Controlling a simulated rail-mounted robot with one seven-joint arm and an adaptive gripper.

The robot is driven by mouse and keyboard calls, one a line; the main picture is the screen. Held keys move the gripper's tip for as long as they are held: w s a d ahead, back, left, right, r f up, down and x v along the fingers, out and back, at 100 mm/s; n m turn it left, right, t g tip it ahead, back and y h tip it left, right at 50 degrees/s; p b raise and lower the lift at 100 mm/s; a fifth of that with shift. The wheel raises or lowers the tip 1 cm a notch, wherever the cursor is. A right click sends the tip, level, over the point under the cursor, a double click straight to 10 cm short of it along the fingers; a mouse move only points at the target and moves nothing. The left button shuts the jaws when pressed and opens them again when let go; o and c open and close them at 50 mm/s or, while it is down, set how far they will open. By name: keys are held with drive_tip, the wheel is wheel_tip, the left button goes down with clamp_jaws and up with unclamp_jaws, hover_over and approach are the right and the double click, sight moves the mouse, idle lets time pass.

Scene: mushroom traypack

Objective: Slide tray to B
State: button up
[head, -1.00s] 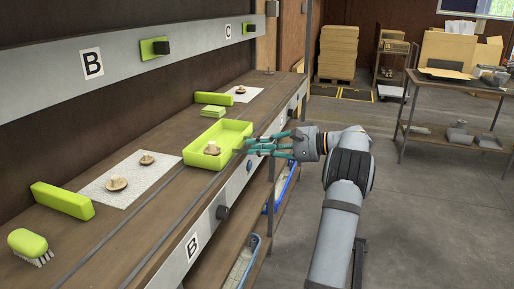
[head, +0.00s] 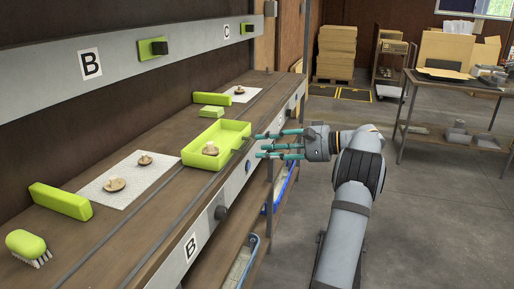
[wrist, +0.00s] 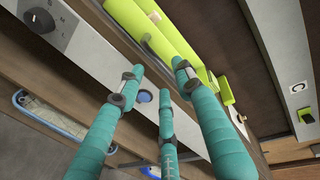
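The lime-green tray (head: 222,158) sits on the wooden bench near its front edge, with a mushroom (head: 210,149) in it. It also shows at the top of the wrist view (wrist: 185,50). A B label (head: 191,247) is on the bench's front rail, nearer than the tray. Another B sign (head: 91,64) is on the upper rail at the left. My gripper (head: 262,145) is right of the tray, its teal fingers spread and pointing left towards it. A small gap shows between fingers and tray. The fingers are open and empty in the wrist view (wrist: 158,80).
A white mat (head: 130,180) with two mushrooms lies left of the tray, near a green block (head: 62,202) and a brush (head: 28,245). Green pads (head: 211,112) lie behind the tray. Dark knobs (head: 221,212) stick out from the front rail. A C sign (head: 228,31) is farther along.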

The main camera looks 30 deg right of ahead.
drive_tip(key=v, duration=0.8)
drive_tip(key=shift+s, duration=0.2)
drive_tip(key=shift+w+r, duration=0.1)
drive_tip(key=s+a+x, duration=0.1)
drive_tip(key=x, duration=1)
drive_tip(key=shift+w+a, duration=0.25)
drive_tip(key=shift+w, duration=0.1)
